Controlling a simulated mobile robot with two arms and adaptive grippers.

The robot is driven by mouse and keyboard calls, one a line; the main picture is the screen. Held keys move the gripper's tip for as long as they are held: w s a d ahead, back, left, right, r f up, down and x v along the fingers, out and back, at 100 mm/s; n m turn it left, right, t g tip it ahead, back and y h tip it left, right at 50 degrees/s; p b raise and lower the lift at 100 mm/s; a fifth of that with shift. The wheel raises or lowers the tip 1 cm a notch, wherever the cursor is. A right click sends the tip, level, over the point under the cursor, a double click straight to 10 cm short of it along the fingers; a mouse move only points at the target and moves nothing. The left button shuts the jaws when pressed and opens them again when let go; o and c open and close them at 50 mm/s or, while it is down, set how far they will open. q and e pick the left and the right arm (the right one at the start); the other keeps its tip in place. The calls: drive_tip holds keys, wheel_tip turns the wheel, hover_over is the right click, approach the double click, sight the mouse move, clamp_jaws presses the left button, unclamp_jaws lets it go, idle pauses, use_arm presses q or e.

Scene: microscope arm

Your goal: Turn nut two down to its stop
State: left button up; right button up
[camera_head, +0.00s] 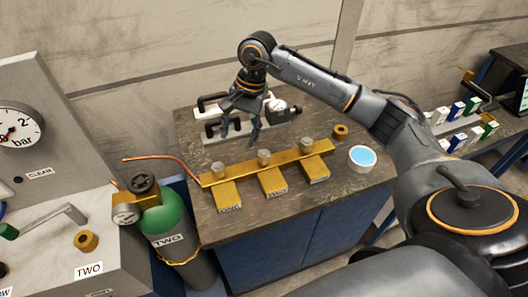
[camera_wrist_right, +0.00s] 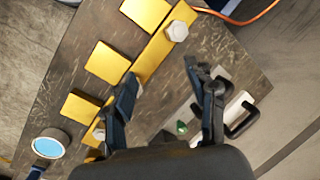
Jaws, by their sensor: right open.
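A brass bar (camera_head: 250,166) with three brass blocks lies on the dark bench. Three silver hex nuts stand along it: a left nut (camera_head: 217,168), a middle nut (camera_head: 264,158) and a right nut (camera_head: 308,145). Labels on the block fronts are too small to read, so I cannot confirm which is two. My right gripper (camera_head: 240,122) is open and empty, pointing down above the bench behind the bar. In the right wrist view its spread fingers (camera_wrist_right: 163,82) have bare bench between them; the left nut (camera_wrist_right: 177,31) shows beyond, and a finger seems to hide the middle nut. My left gripper is out of view.
Grey blocks with black handles (camera_head: 228,128) stand behind the bar. A brass ring (camera_head: 340,132) and a white dish with blue contents (camera_head: 362,157) sit at the right. A copper wire (camera_head: 160,158) leaves the bar's left end near a green cylinder (camera_head: 165,218).

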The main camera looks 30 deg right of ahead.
sight(264, 153)
drive_tip(key=d+r+h, duration=0.2)
drive_tip(key=d+h, duration=0.1)
drive_tip(key=d, duration=0.4)
drive_tip(key=shift+g, duration=0.3)
drive_tip(key=f+p, duration=0.1)
drive_tip(key=f, duration=0.3)
drive_tip(key=f+p, duration=0.1)
drive_tip(key=f, duration=0.4)
drive_tip(key=f+p, duration=0.2)
drive_tip(key=f, duration=0.3)
drive_tip(key=shift+s, duration=0.3)
drive_tip(key=shift+r, duration=0.1)
